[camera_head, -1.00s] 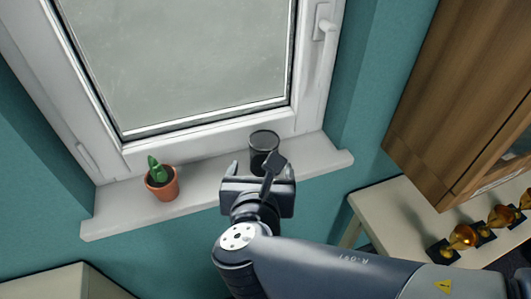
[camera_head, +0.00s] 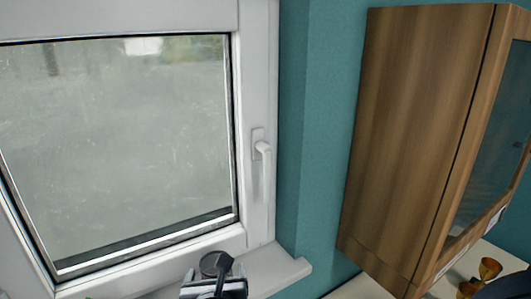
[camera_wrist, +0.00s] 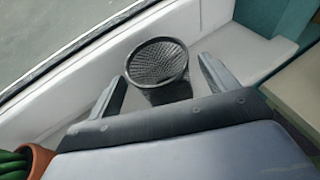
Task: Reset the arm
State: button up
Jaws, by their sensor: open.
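My gripper (camera_wrist: 160,92) is open in the wrist view, its two fingers spread apart with nothing between them touching either one. A dark mesh cup (camera_wrist: 160,62) stands upright on the white windowsill (camera_wrist: 236,52), just beyond the fingertips. In the head view only the top of my gripper (camera_head: 215,284) shows at the bottom edge. The cup's dark top (camera_head: 214,263) shows just behind it.
A potted cactus (camera_wrist: 36,158) stands at lower left in the wrist view. A closed window (camera_head: 120,150) with a white handle (camera_head: 262,150) rises behind the sill. A wooden wall cabinet (camera_head: 415,140) hangs at right, with gold trophies (camera_head: 487,270) below it.

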jog(key=shift+x, duration=1.2)
jog(key=shift+w+f, duration=0.15)
jog(key=shift+f, duration=0.15)
jog(key=shift+r, duration=0.25)
